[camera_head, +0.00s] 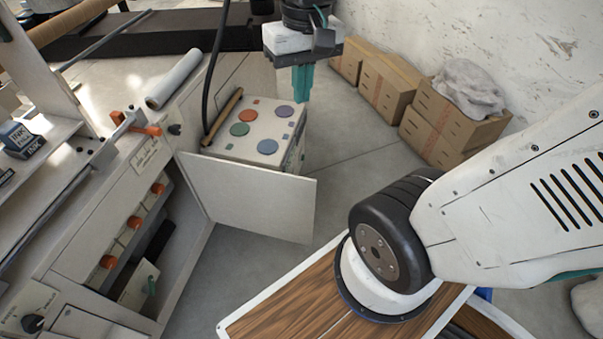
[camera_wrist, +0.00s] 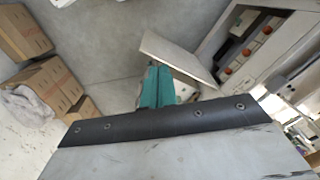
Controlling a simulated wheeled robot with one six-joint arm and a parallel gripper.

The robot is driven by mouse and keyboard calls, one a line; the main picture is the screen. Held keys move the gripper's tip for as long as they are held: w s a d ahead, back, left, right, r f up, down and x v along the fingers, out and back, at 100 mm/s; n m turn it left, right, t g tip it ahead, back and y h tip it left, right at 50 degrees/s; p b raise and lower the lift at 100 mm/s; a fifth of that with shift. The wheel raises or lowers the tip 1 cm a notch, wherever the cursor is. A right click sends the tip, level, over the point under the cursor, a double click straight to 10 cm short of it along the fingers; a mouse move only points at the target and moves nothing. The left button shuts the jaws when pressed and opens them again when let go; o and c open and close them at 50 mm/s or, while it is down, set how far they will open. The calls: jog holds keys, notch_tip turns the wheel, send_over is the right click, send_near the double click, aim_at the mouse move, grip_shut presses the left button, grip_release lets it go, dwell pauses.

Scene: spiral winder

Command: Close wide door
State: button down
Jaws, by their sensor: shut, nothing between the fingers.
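The wide door (camera_head: 252,198) is a pale panel hinged on the machine's front. In the wrist view the door (camera_wrist: 178,58) sticks out at the upper middle. My gripper (camera_head: 301,85) has teal fingers pointing down. It is shut and empty, above the floor beyond the door and right of the control box. It looks apart from the door in the head view. In the wrist view my gripper (camera_wrist: 158,88) overlaps the door's near end, so the gap is hard to judge.
A control box (camera_head: 262,130) with coloured round buttons stands behind the door. Cardboard boxes (camera_head: 395,85) line the wall at the back right. A white roll (camera_head: 174,78) lies on the machine top. The floor (camera_head: 360,160) between door and boxes is clear.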

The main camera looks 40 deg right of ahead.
jog(key=w+d+f+m+g+y, duration=0.1)
jog(key=w+d+f+m, duration=0.1)
jog(key=w+d+f, duration=0.35)
jog(key=w+d+f+m+g, duration=0.1)
jog(key=w+d+f+m, duration=0.15)
jog(key=w+f, duration=0.5)
jog(key=w+d+f+m+y, duration=0.15)
jog(key=w+d+f, duration=0.3)
jog(key=f, duration=0.45)
jog(key=d+f+m+g, duration=0.15)
jog(key=d+f, duration=0.35)
jog(key=f, duration=0.7)
jog(key=s+a+f, duration=0.5)
jog(key=a+f, duration=0.1)
jog(key=f, duration=0.3)
jog(key=shift+s+m, duration=0.15)
jog(key=shift+m, duration=0.3)
jog(key=shift+a+t+y, duration=0.1)
jog(key=shift+t+y, duration=0.15)
